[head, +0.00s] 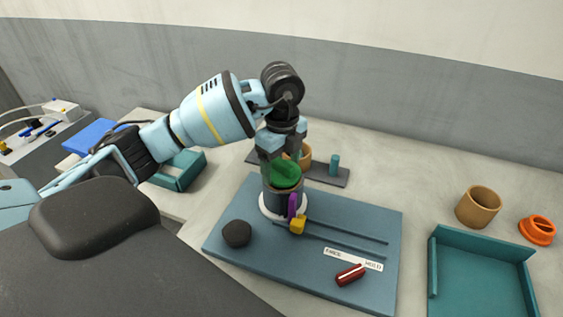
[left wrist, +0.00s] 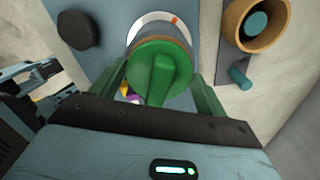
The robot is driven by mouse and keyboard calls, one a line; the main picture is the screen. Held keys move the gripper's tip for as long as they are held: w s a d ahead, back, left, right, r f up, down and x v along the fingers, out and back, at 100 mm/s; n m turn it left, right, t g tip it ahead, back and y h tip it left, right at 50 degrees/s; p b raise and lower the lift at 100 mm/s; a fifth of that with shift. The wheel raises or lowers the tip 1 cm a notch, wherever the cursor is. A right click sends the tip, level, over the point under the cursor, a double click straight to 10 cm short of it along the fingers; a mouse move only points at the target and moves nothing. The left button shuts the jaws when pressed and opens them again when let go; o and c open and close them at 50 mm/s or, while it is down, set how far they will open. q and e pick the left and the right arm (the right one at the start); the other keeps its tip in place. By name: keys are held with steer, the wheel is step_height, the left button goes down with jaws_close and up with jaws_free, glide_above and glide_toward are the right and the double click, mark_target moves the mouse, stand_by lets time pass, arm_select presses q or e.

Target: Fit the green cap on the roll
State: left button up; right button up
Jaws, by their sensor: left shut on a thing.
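The green cap (head: 286,172) is round with a raised grip bar. My left gripper (head: 283,165) is shut on it, pointing down from above. In the left wrist view the green cap (left wrist: 160,72) sits between the two green fingers, over the top of the roll (left wrist: 160,30). In the head view the dark roll (head: 283,198) stands upright on a white ring on the blue board (head: 330,215). I cannot tell whether the cap is fully seated on the roll. My right gripper is not in view.
A black knob (head: 236,233), a yellow block (head: 298,225) and a red piece (head: 350,274) are on the board. A teal tray (head: 433,265), a tan cup (head: 478,207) and an orange ring (head: 537,230) stand to the right.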

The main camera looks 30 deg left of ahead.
mark_target(282, 161)
arm_select(q)
steer(key=shift+f, duration=0.6)
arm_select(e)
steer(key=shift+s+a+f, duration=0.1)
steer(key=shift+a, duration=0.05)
arm_select(q)
steer(key=o, duration=0.7)
steer(key=shift+r+p, duration=1.3)
steer(key=shift+r, duration=4.2)
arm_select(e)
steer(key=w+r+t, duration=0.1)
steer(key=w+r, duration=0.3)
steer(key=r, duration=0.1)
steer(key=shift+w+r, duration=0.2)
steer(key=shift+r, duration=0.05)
arm_select(q)
steer(key=shift+f, duration=0.1)
